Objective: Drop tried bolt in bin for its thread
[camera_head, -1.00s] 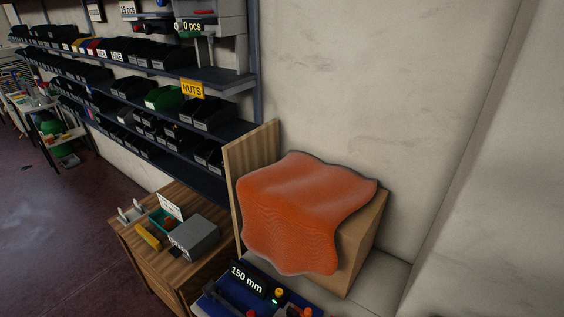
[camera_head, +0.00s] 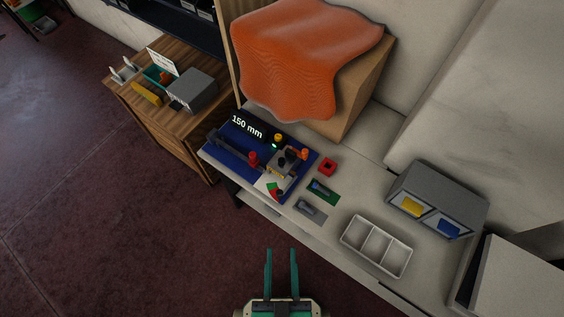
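My gripper (camera_head: 281,252) is at the bottom middle, its two teal fingers apart with nothing between them. It is in front of the white table's front edge, over the floor side. A grey housing (camera_head: 447,184) at the right of the table has two openings, one with a yellow piece (camera_head: 411,206) and one with a blue piece (camera_head: 449,229). A white tray (camera_head: 345,240) with three compartments, seemingly empty, stands before it. A green plate (camera_head: 333,198) and a grey plate (camera_head: 310,210) each carry a small dark shape. I cannot make out a bolt for certain.
A blue fixture board (camera_head: 222,157) labelled 150 mm, with red, orange and yellow knobs, is left on the table. A red square piece (camera_head: 327,166) is beside it. An orange cloth (camera_head: 300,55) drapes a box behind. A wooden cabinet (camera_head: 185,150) stands left.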

